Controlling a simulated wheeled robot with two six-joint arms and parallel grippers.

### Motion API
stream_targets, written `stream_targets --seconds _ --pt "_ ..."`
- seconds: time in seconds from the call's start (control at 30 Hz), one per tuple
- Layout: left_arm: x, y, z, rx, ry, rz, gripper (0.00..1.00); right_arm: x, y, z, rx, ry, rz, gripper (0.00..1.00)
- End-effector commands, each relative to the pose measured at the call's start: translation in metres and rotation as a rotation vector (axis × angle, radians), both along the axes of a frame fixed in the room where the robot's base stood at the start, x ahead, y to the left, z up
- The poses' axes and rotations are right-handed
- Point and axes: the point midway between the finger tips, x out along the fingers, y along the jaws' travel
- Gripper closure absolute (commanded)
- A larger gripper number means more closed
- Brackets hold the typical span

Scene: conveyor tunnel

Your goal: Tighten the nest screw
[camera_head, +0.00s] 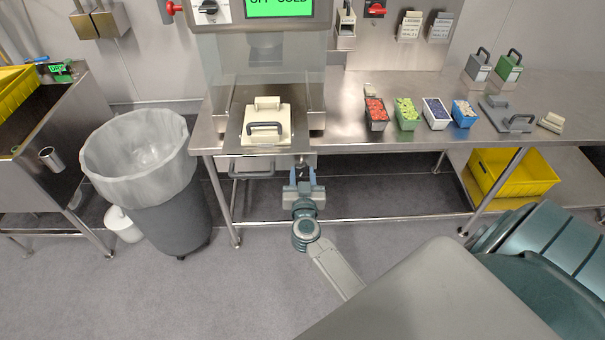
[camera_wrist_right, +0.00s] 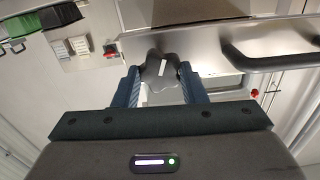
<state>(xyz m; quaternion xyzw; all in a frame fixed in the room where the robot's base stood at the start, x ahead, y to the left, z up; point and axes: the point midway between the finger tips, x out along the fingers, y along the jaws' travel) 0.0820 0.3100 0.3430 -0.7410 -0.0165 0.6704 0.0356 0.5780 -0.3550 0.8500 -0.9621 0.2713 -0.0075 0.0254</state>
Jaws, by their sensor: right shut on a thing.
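The nest screw shows in the right wrist view as a dark lobed knob (camera_wrist_right: 153,72) with a white mark on it. It sits under the front edge of the steel bench. My right gripper (camera_head: 306,178) is at the front of the bench, below the machine, with its blue fingers pointing toward the bench. In the right wrist view the gripper (camera_wrist_right: 161,88) has one finger on each side of the knob and is shut on it. The screw's shaft is hidden. My left gripper is not in view.
A cream block with a dark handle (camera_head: 265,133) sits in the machine above. A drawer handle (camera_wrist_right: 270,52) is close beside the knob. A lined waste bin (camera_head: 180,215) stands left. Small filled tubs (camera_head: 376,126) line the bench at right. A yellow crate (camera_head: 520,186) is below.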

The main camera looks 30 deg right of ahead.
Motion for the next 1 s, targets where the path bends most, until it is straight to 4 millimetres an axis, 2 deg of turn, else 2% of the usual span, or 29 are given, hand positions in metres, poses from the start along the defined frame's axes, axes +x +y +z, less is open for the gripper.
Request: stream_targets --seconds 0.4,1.0 --pt "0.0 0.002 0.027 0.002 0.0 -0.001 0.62 0.0 0.0 0.001 0.302 -0.181 0.0 0.85" --pt "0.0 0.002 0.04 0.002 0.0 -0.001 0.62 0.0 0.0 -0.001 0.789 -0.481 0.0 0.85"
